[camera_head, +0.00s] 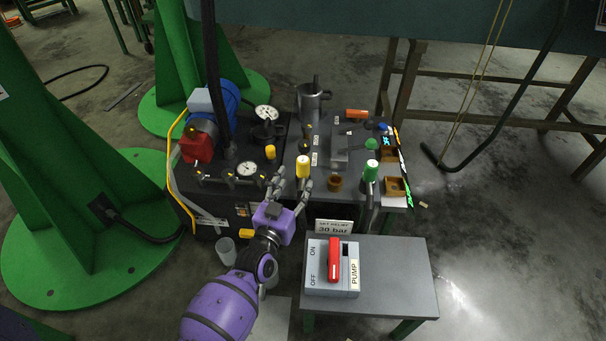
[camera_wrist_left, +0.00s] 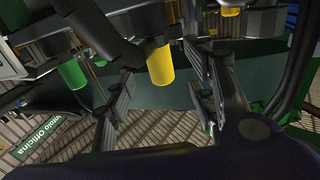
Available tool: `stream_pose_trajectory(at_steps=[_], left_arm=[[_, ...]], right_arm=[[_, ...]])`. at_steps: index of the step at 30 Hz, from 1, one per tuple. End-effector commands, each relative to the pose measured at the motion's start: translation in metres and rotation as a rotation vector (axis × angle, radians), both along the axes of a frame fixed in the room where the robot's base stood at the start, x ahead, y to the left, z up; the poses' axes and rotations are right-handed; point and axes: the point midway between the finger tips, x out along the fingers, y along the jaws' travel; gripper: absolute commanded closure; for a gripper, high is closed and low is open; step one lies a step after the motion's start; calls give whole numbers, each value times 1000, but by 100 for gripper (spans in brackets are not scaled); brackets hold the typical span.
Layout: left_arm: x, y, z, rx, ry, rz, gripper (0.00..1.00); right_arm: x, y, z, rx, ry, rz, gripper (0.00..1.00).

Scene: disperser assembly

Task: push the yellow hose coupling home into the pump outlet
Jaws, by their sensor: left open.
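A yellow cylindrical piece (camera_head: 303,167), which looks like the hose coupling, stands out at the front middle of the dark bench unit. In the left wrist view the yellow piece (camera_wrist_left: 160,66) shows between and beyond my finger pads. My left gripper (camera_head: 292,182) is open just in front of it, with its fingers spread and nothing visibly held. It also shows in the left wrist view (camera_wrist_left: 162,98). I cannot tell whether a finger touches the piece. I cannot make out the pump outlet or how far the coupling sits in it. My right gripper is not in view.
A second yellow piece (camera_head: 270,152) is close on the left, beside a gauge (camera_head: 247,169). A green-capped piece (camera_head: 371,170) stands to the right. A grey side table (camera_head: 400,280) carries a red-handled pump switch (camera_head: 334,260). A blue motor (camera_head: 225,98) is at the left.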

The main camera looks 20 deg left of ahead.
Motion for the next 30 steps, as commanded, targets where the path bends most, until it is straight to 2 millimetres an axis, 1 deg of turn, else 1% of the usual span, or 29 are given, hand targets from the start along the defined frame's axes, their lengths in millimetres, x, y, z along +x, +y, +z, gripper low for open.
stream_pose_trajectory(at_steps=[1,6,13,17,23,26,30], left_arm=[[7,0,0,0,-1,0,49],[26,0,0,0,-1,-1,49],[60,0,0,1,1,-2,49],[68,0,1,1,2,-2,49],[69,0,3,1,2,-2,49],[69,0,3,1,2,-2,60],[69,0,2,1,2,-2,78]], right_arm=[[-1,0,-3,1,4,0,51],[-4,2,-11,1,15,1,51],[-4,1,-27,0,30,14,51],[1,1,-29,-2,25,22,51],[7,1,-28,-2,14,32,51],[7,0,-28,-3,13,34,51],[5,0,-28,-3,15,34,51]])
